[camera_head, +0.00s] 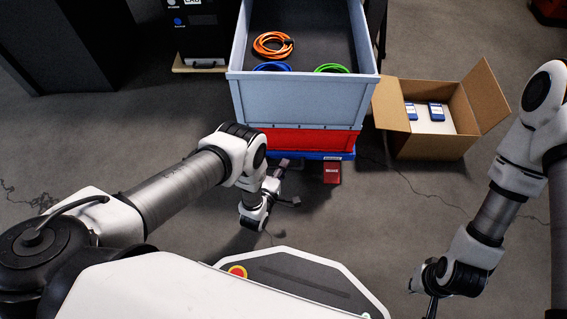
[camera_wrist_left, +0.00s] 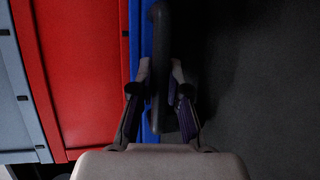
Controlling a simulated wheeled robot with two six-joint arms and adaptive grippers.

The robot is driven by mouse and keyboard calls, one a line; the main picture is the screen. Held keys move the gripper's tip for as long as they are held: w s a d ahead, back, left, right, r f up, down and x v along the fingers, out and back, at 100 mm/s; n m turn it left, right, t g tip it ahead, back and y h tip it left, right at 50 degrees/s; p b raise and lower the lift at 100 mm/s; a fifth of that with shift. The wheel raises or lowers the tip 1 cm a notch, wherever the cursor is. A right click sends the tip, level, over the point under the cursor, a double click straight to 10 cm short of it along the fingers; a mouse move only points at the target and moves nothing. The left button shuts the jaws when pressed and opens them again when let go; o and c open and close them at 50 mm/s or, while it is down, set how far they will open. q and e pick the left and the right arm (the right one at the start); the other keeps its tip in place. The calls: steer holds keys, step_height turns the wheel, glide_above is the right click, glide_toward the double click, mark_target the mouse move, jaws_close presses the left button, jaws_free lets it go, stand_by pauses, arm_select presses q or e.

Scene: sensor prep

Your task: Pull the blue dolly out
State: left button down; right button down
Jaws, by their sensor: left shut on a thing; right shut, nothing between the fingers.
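The blue dolly (camera_head: 312,155) shows as a narrow blue edge under a red crate (camera_head: 300,139), which has a grey crate (camera_head: 293,104) on top. In the left wrist view the dolly (camera_wrist_left: 136,30) is a blue strip beside the red wall, with a black handle (camera_wrist_left: 160,45) along it. My left gripper (camera_wrist_left: 160,82) is shut on this handle, one finger on each side. In the head view my left gripper (camera_head: 281,172) is low at the dolly's near side, and its grip is hard to see there. My right gripper (camera_head: 432,306) is shut and empty at the bottom right, far from the dolly.
Orange (camera_head: 272,45), blue and green cable coils lie in the grey crate. An open cardboard box (camera_head: 428,146) with blue devices stands close on the right. Bare floor (camera_head: 350,225) lies in front.

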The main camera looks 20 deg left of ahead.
arm_select(q)
steer(key=c, duration=1.1)
jaws_free()
steer(key=shift+c, duration=0.2)
steer(key=d+v, duration=0.1)
steer(key=v, duration=0.6)
steer(key=shift+s+a, duration=0.3)
steer(key=shift+a, duration=0.15)
steer(key=shift+a, duration=0.1)
